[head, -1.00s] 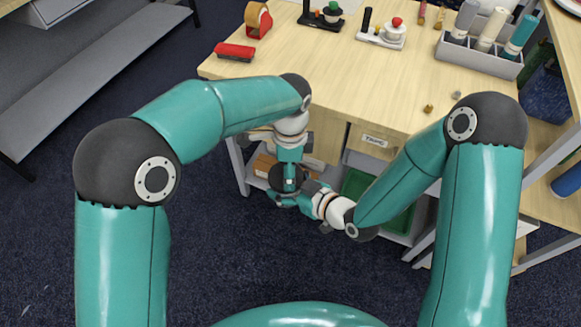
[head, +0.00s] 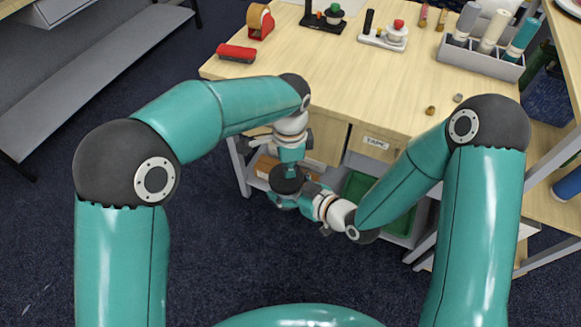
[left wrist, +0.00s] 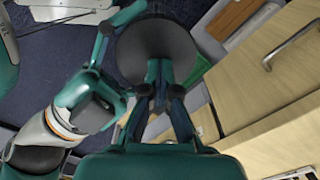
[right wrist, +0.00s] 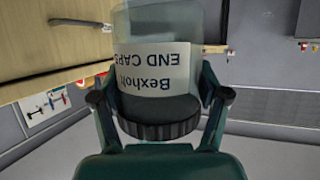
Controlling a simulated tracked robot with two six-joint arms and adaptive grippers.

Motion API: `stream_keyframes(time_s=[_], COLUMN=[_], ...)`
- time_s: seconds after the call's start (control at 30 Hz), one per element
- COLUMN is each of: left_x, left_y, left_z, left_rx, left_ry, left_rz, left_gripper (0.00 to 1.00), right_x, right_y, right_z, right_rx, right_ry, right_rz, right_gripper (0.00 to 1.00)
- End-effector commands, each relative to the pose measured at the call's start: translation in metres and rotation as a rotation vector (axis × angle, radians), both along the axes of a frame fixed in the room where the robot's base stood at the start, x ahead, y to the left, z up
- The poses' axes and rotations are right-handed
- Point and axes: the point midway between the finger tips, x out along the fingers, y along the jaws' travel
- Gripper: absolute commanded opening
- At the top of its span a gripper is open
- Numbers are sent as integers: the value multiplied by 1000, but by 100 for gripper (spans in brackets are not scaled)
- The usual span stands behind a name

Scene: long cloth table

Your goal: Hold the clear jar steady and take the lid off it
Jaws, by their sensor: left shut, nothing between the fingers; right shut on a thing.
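The clear jar (right wrist: 165,22), labelled "Bexholt END CAPS", fills the middle of the right wrist view, which shows it upside down. Its dark ridged lid (right wrist: 158,128) sits on the jar's mouth. In the head view the lid (head: 287,180) is a dark disc that hides most of the jar. My right gripper (right wrist: 157,88) is shut around the jar, one finger on each side. My left gripper (left wrist: 161,78) is shut and empty, its fingertips close together by the edge of the lid (left wrist: 157,45). Whether they touch it I cannot tell.
The wooden table (head: 330,75) stands just beyond the jar, with drawers and a green tray (head: 357,188) below its edge. Dark floor is open to the left.

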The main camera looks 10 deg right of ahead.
Motion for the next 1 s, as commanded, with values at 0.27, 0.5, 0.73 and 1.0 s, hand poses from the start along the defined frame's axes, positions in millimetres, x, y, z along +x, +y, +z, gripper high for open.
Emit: stream_keyframes(time_s=[0.27, 0.5, 0.73, 1.0], left_x=[2, 1, 1, 1], left_y=[2, 1, 1, 0], left_z=[-1, 10, 19, 21], left_rx=[6, 4, 2, 1], left_ry=[1, 0, 1, 1], left_rz=[-1, -1, -1, -1], left_gripper=[0, 0, 0, 0], right_x=[2, 2, 1, 1], right_y=[2, 1, 1, 0], right_z=[7, 6, 4, 3], right_rx=[5, 5, 4, 4], right_ry=[-24, -21, -15, -12], right_rz=[8, 5, 3, 1], right_gripper=[0, 0, 0, 0])
